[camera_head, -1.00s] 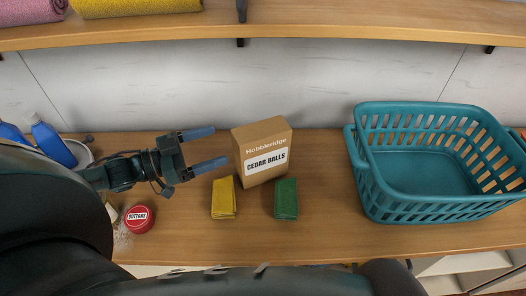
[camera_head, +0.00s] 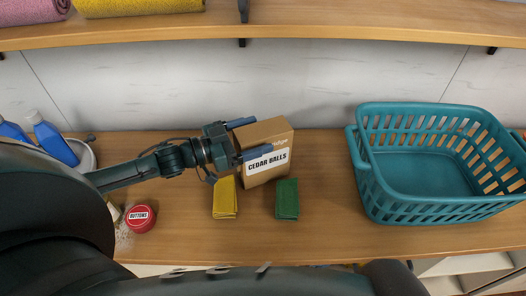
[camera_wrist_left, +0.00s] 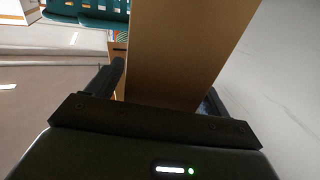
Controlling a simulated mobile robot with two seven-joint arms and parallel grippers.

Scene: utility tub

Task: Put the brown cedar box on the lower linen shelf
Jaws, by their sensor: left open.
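The brown cedar box (camera_head: 279,138), labelled "CEDAR BALLS", stands upright on the wooden counter. My left gripper (camera_head: 250,138) is open, with one finger along the box's front face and the other at its back side. In the left wrist view the brown box (camera_wrist_left: 180,50) stands between the two fingers of my left gripper (camera_wrist_left: 165,90). I cannot tell if either finger touches it. A wooden shelf (camera_head: 330,30) runs above the counter at the top of the head view. My right gripper is not in view.
A yellow cloth (camera_head: 225,198) and a green cloth (camera_head: 287,199) lie in front of the box. A teal basket (camera_head: 376,205) stands to the right. A red buttons tin (camera_head: 140,219) and blue bottles (camera_head: 52,139) are at the left. A yellow towel (camera_head: 135,7) lies on the shelf.

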